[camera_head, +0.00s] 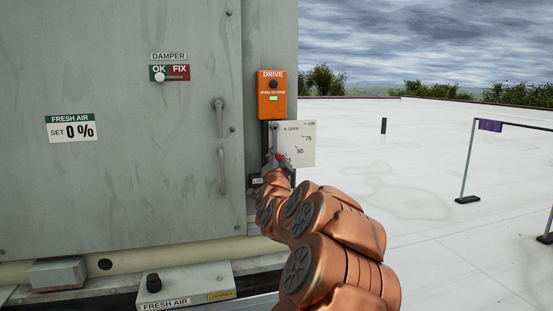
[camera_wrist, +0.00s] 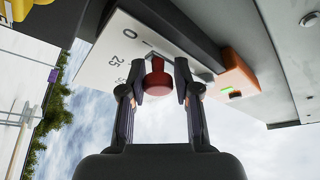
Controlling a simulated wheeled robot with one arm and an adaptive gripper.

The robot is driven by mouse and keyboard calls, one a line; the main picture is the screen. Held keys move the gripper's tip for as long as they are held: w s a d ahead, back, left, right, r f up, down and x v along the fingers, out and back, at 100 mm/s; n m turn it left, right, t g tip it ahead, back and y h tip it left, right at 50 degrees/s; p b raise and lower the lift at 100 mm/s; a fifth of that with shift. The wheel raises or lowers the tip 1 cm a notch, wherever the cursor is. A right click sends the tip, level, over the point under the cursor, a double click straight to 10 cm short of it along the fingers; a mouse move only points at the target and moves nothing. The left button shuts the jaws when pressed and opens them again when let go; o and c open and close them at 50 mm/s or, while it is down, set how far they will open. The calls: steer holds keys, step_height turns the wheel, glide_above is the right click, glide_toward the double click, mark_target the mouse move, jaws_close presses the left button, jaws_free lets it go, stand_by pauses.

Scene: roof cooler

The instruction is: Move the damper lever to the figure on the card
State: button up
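The white "FRESH AIR SET 0%" card (camera_head: 71,128) is on the cabinet door at left. The white dial plate (camera_head: 302,146), marked "% OPEN", shows 50, 75 and 100; my gripper hides its lower part. The grey damper lever (camera_head: 275,138) hangs nearly straight down from its upper end. Its red knob (camera_wrist: 158,80) sits between my fingertips in the wrist view, near the 0 and 25 marks. The lever's exact reading is hidden.
An orange "DRIVE" box (camera_head: 272,95) with a lit green light is above the dial plate. The "DAMPER" OK/FIX slider (camera_head: 159,77) is at the OK end. A door handle (camera_head: 220,145) is left of my gripper. A grey box (camera_head: 184,287) stands below; open roof lies right.

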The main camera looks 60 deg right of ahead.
steer(key=o, duration=0.4)
steer(key=shift+f, duration=0.1)
steer(key=v, duration=1.2)
steer(key=shift+w, duration=0.2)
stand_by(0.5)
